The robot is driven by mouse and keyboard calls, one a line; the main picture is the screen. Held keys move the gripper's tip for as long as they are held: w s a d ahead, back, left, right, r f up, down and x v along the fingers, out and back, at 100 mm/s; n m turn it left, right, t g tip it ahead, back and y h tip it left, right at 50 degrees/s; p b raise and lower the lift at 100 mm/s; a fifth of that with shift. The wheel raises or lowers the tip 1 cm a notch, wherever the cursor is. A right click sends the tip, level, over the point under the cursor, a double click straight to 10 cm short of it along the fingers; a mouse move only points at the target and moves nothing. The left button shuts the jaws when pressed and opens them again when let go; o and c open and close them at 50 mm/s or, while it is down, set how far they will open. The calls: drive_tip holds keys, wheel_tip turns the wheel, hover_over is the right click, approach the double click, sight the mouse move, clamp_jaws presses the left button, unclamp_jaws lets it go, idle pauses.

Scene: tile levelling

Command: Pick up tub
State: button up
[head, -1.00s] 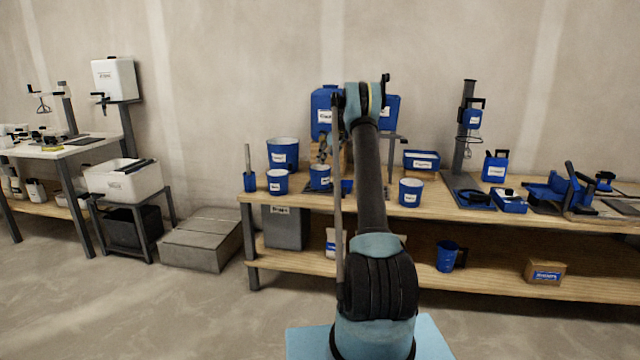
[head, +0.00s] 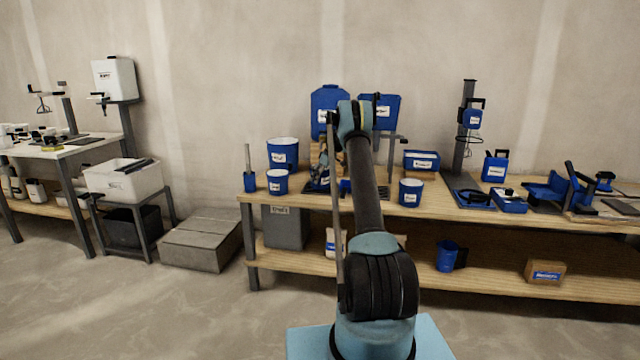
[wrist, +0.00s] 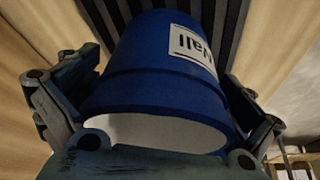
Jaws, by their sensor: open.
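A blue tub (wrist: 160,65) with a white label and a pale opening fills the middle of the wrist view. It is between the two fingers of my gripper (wrist: 158,115), which is open around it. I cannot tell whether either finger touches it. In the head view my gripper (head: 322,172) is down at the front left part of the wooden bench, and it largely hides the tub there.
A blue tub (head: 277,181) and a larger blue bucket (head: 283,153) stand close on the left. Another blue tub (head: 410,191) stands to the right. Blue containers (head: 328,108) stand behind on a raised support. The long wooden bench (head: 450,206) has a lower shelf.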

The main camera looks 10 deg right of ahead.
drive_tip(key=shift+w+a+f, duration=0.1)
drive_tip(key=shift+f, duration=0.35)
drive_tip(key=c, duration=1)
drive_tip(key=shift+r, duration=0.1)
drive_tip(key=shift+c, duration=0.4)
